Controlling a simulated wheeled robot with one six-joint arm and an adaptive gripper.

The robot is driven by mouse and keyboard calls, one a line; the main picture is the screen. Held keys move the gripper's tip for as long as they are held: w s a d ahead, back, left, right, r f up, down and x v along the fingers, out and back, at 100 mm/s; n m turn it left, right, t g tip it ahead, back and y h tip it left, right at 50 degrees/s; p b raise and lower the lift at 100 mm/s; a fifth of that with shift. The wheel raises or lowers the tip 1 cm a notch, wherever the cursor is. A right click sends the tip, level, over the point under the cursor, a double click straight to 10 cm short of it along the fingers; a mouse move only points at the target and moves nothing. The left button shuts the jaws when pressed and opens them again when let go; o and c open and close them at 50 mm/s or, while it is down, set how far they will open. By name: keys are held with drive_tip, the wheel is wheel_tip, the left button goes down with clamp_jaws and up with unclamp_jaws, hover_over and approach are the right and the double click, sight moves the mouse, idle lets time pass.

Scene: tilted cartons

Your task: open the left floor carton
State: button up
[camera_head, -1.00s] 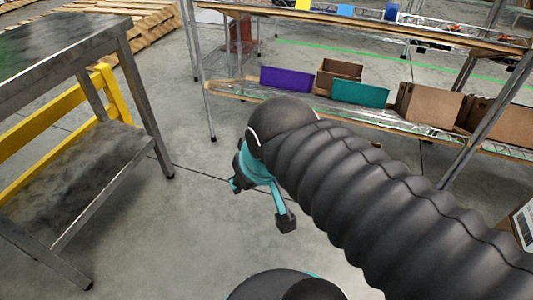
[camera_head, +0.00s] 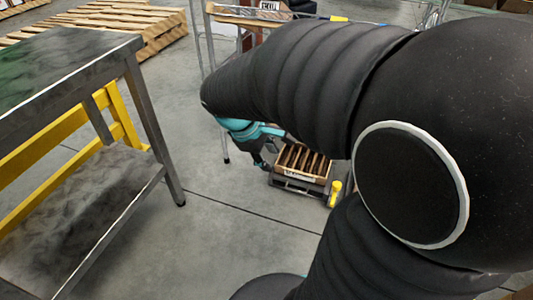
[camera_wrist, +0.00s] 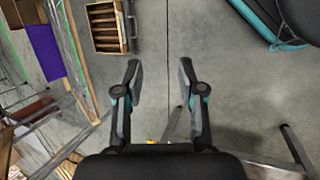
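An open brown carton (camera_head: 303,161) with several upright dividers sits low near the floor in a dark frame in the head view. It also shows at the top left of the wrist view (camera_wrist: 103,27). I cannot tell whether it is the left floor carton. No closed flaps show on it. My gripper (camera_wrist: 160,72) is open and empty, with bare concrete between its fingers. In the head view my gripper (camera_head: 262,152) is small and dark, left of the divided carton in the picture. A brown piece (camera_head: 523,291) at the bottom right edge is too cropped to identify.
A metal table (camera_head: 70,70) with a lower shelf and yellow rail stands at the left. Pallets (camera_head: 120,25) lie behind it. A rack with a purple bin (camera_wrist: 44,50) is at the wrist view's left. Bare floor lies mid-view. My arm hides much of the right.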

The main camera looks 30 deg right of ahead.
drive_tip(key=w+d+f+n+g+h, duration=0.1)
drive_tip(key=w+d+f+n+h, duration=0.3)
drive_tip(key=f, duration=0.3)
drive_tip(key=w+d+f+n+h, duration=0.1)
drive_tip(key=w+d+f+n, duration=0.3)
drive_tip(key=w+f+n, duration=0.35)
drive_tip(key=w+d+f+n+g+h, duration=0.1)
drive_tip(key=w+d+f+n+h, duration=0.3)
drive_tip(key=f, duration=0.4)
drive_tip(key=f+n+t, duration=0.2)
drive_tip(key=f+n, duration=0.3)
drive_tip(key=f, duration=0.4)
drive_tip(key=d+f+n+t+h, duration=0.1)
drive_tip(key=f+n+t, duration=0.1)
drive_tip(key=f+n, duration=0.4)
drive_tip(key=w+d+f+n+t, duration=0.1)
drive_tip(key=f+n, duration=0.5)
drive_tip(key=f, duration=0.8)
drive_tip(key=shift+w+f+t+b, duration=0.1)
drive_tip(key=shift+f+t+b, duration=0.15)
drive_tip(key=shift+t+b, duration=0.25)
drive_tip(key=shift+d+f+t, duration=0.1)
drive_tip(key=shift+f+t, duration=0.05)
drive_tip(key=shift+t, duration=0.15)
drive_tip(key=x, duration=1.3)
drive_tip(key=shift+d, duration=0.25)
clamp_jaws()
